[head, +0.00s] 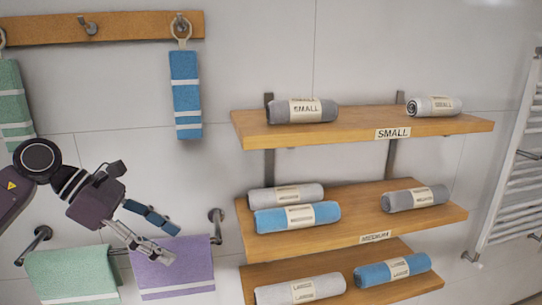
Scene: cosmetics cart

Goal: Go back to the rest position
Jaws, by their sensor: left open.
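My left gripper (174,243) comes in from the left side of the head view. Its two fingers are spread apart and nothing is between them. It is in front of the purple towel (180,270) that hangs on the low rail; from this angle I cannot tell whether they touch. My right gripper is out of view.
Wooden shelves stand to the right: top (350,128), middle (320,244) and bottom (410,288), with rolled towels on them. A green towel (70,275) hangs on the rail. A blue towel (185,95) hangs from the hook board (130,27). A white radiator (515,160) is at far right.

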